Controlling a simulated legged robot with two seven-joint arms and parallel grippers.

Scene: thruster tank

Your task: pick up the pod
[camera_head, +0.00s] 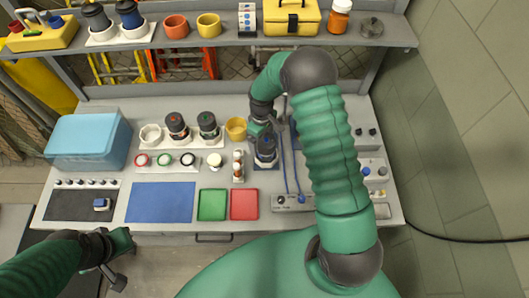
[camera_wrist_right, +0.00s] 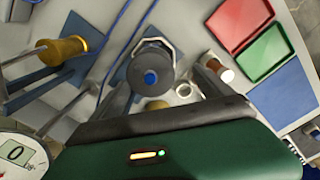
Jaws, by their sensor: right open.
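A dark cylindrical pod with a blue centre on top (camera_head: 266,147) stands upright in a pale holder on a dark square pad. It shows in the middle of the right wrist view (camera_wrist_right: 151,78), seen from above. My right gripper (camera_head: 262,130) is at the far side of this pod, with the pod between its open fingers (camera_wrist_right: 165,95) or just ahead of them; contact cannot be made out. Two similar pods, one red-marked (camera_head: 177,125) and one green-marked (camera_head: 208,124), stand in white holders to the left. My left gripper (camera_head: 118,258) is in front of the bench, its jaw opening unclear.
A yellow cup (camera_head: 236,128) stands just left of the right gripper. A small orange-and-white bottle (camera_head: 238,166) stands left of the pod. Green (camera_head: 212,204) and red (camera_head: 244,204) trays lie in front. A shelf (camera_head: 225,40) with containers overhangs the back. Blue cables (camera_head: 296,165) run right of the pod.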

